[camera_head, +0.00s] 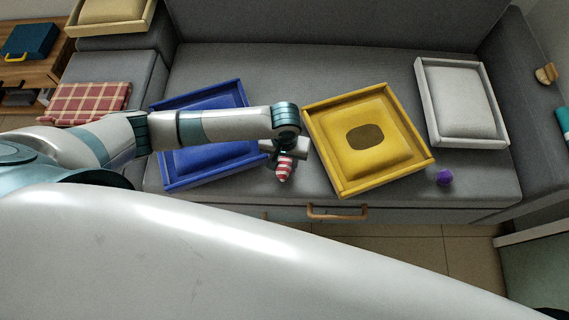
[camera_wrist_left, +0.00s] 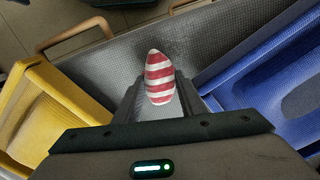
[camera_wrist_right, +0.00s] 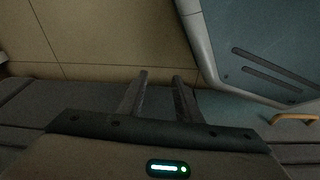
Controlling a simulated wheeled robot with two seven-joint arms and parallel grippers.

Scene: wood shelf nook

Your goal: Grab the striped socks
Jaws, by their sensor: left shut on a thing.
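The striped socks (camera_head: 285,167) are a small red-and-white bundle over the grey sofa seat, between the blue and yellow trays. They also show in the left wrist view (camera_wrist_left: 158,78), between the fingers. My left gripper (camera_head: 285,152) is shut on them, with the rounded striped end sticking out past the fingertips. Whether the socks still touch the seat I cannot tell. My right gripper (camera_wrist_right: 163,80) shows only in its own wrist view, its two fingers apart with nothing between them, above a tiled floor.
A blue tray (camera_head: 168,185) lies left of the left gripper, partly behind my arm. A yellow tray (camera_head: 345,190) lies close on its right. A purple ball (camera_head: 444,177) and a white tray (camera_head: 432,105) are farther right. A drawer handle (camera_head: 337,212) is on the sofa front.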

